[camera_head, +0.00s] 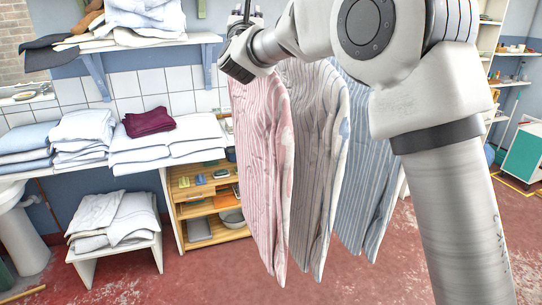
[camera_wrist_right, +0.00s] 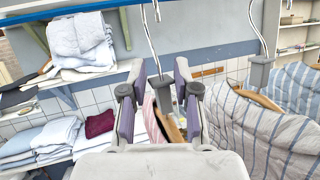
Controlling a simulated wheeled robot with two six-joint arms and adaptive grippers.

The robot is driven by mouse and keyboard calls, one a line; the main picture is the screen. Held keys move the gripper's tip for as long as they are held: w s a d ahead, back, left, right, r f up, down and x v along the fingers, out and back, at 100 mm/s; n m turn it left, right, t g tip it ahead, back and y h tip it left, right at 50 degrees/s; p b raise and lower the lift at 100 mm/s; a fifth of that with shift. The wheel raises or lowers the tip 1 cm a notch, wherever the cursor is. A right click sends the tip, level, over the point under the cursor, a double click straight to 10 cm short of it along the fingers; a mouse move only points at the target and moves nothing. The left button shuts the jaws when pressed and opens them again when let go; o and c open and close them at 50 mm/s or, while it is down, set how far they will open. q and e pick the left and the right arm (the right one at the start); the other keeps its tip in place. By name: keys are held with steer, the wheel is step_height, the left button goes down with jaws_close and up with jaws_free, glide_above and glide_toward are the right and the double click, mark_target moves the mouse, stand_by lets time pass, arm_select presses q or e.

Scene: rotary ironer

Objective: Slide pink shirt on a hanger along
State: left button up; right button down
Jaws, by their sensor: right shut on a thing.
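The pink striped shirt (camera_head: 262,160) hangs straight down in the middle of the head view, leftmost of the hanging shirts. My right gripper (camera_head: 242,60) is above its shoulder. In the right wrist view, a strip of the pink shirt (camera_wrist_right: 153,122) and its wooden hanger (camera_wrist_right: 170,127) show below the fingers. The right gripper (camera_wrist_right: 160,86) is shut on the grey neck block of this hanger, and the metal hook (camera_wrist_right: 151,35) rises above it. My left gripper is not in view.
A white-grey striped shirt (camera_head: 312,150) and a blue striped shirt (camera_head: 362,170) hang to the right. Shelves with folded linen (camera_head: 172,133), a burgundy cloth (camera_head: 148,121) and a wooden cubby unit (camera_head: 211,212) stand at left. The red floor below the shirts is clear.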

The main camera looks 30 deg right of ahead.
steer(key=shift+w+a+r+b, duration=0.1)
steer(key=shift+w+a+b, duration=0.1)
steer(key=shift+a, duration=0.65)
steer(key=shift+w+a+r+b, duration=0.1)
steer(key=shift+w+a, duration=0.1)
steer(key=shift+a, duration=0.65)
steer(key=shift+w+a+b, duration=0.1)
steer(key=shift+w+a, duration=0.1)
steer(key=shift+a, duration=0.65)
steer(key=c, duration=0.8)
jaws_free()
steer(key=shift+d, duration=0.1)
steer(key=shift+f, duration=0.1)
steer(key=b+v, duration=0.6)
steer(key=b, duration=0.1)
steer(key=shift+b, duration=0.35)
